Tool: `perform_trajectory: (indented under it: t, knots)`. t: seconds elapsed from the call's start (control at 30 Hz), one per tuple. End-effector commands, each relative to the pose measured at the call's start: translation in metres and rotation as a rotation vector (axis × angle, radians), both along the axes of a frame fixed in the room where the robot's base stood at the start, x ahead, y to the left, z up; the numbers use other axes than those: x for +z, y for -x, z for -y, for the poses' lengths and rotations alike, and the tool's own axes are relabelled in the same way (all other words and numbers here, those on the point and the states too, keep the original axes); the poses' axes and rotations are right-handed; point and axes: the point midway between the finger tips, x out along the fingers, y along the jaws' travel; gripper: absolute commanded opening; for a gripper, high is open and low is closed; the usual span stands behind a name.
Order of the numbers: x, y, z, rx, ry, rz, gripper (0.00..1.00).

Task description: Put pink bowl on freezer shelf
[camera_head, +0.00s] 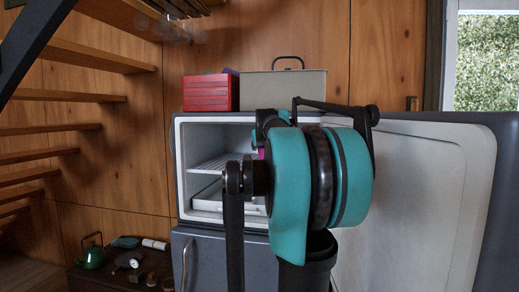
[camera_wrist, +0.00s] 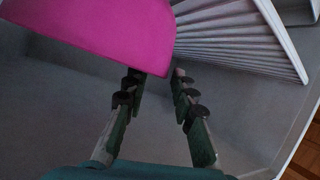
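The pink bowl (camera_wrist: 110,30) fills the upper left of the wrist view, with its edge between my fingertips. My gripper (camera_wrist: 160,76) is closed on that edge and holds the bowl inside the open freezer compartment. In the head view only a small pink patch of the bowl (camera_head: 262,153) shows beside my arm, which hides my fingers. The white wire freezer shelf (camera_head: 215,163) spans the compartment; it also shows in the wrist view (camera_wrist: 225,30), right of the bowl. Whether the bowl touches the shelf cannot be told.
The freezer door (camera_head: 420,200) stands wide open on the right. A white tray or drawer (camera_head: 207,200) lies below the shelf. A red box (camera_head: 208,93) and a beige case (camera_head: 270,90) sit on top of the fridge. Wooden stairs (camera_head: 70,95) rise at left.

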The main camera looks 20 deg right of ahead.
Motion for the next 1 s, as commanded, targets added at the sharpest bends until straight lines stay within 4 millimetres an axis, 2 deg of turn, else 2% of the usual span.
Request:
perform_trajectory:
  t: [0.3,0.5,0.87,0.97,1.0]
  knots:
    - [0.025,0.058,-0.015,-0.001,0.000,-0.001,0.26]
    - [0.035,0.080,-0.020,-0.001,0.000,0.000,0.26]
    - [0.038,0.086,-0.022,0.000,0.000,-0.001,0.26]
    - [0.026,0.086,-0.027,0.007,-0.008,-0.013,0.26]
    - [0.014,0.086,-0.032,0.014,-0.016,-0.027,0.26]
